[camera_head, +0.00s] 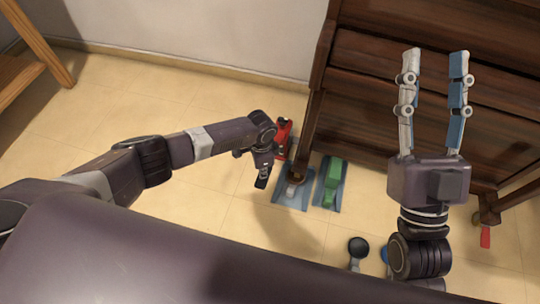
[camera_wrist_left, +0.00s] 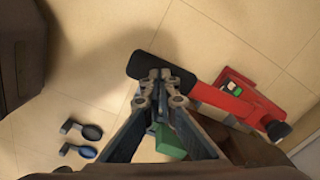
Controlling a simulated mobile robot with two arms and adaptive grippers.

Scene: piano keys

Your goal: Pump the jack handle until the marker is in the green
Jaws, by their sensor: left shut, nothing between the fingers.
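The red jack (camera_head: 283,137) stands on the floor at the left front corner of the brown piano. In the left wrist view, the jack's body (camera_wrist_left: 265,112) is at the right, with a small green and white gauge (camera_wrist_left: 233,88) on it. I cannot read the marker's position. Its handle ends in a black grip (camera_wrist_left: 143,66). My left gripper (camera_head: 262,183) points down, shut and empty. In its wrist view, the fingertips (camera_wrist_left: 160,75) overlap the handle near the grip; I cannot tell if they touch. My right gripper (camera_head: 433,60) is raised, open and empty, in front of the piano.
The piano (camera_head: 365,95) fills the upper right. A green block (camera_head: 333,172) and a grey item (camera_head: 293,184) stand on blue bases beside its leg. Black (camera_head: 358,246) and blue round-ended items lie nearer me. A wooden frame (camera_head: 45,45) is at far left. The left floor is clear.

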